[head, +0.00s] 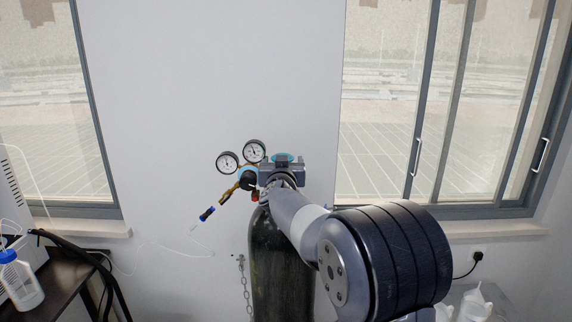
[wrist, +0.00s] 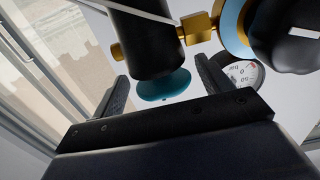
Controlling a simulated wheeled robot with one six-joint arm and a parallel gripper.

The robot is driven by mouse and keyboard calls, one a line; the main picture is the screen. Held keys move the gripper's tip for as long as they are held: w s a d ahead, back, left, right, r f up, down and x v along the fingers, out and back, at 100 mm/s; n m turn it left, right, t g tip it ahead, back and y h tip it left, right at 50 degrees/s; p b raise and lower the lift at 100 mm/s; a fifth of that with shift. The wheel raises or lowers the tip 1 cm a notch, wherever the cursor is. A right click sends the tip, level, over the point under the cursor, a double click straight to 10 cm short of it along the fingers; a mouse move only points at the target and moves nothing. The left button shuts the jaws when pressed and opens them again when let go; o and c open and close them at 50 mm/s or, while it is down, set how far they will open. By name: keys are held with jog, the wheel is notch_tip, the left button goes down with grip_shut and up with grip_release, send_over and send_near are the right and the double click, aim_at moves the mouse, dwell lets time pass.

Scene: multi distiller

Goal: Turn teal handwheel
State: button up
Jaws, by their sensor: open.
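The teal handwheel (head: 283,157) is at the top of the dark gas cylinder (head: 275,255) in the head view, partly hidden by my gripper (head: 283,168). In the wrist view the teal handwheel (wrist: 164,86) is a round disc on the end of a black body. It lies between the two dark fingers of my gripper (wrist: 161,70), with a visible gap on each side. The fingers are open and neither visibly touches the wheel.
Two round gauges (head: 254,151) and brass regulator fittings (head: 246,182) sit close left of the handwheel. In the wrist view, a gauge (wrist: 243,74) is just beyond the right finger. A chain (head: 243,275) hangs beside the cylinder. A bottle (head: 18,280) stands on the left table.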

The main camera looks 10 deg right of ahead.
jog(key=shift+w+f+n+y+b, duration=0.15)
jog(key=shift+n+y+b, duration=0.35)
jog(key=shift+b, duration=1.5)
jog(key=y+b, duration=0.1)
jog(key=b, duration=0.2)
jog(key=n+y+b, duration=0.1)
jog(key=y+b, duration=0.1)
jog(key=b, duration=0.1)
jog(key=shift+d+n, duration=0.2)
jog(key=shift+n, duration=0.1)
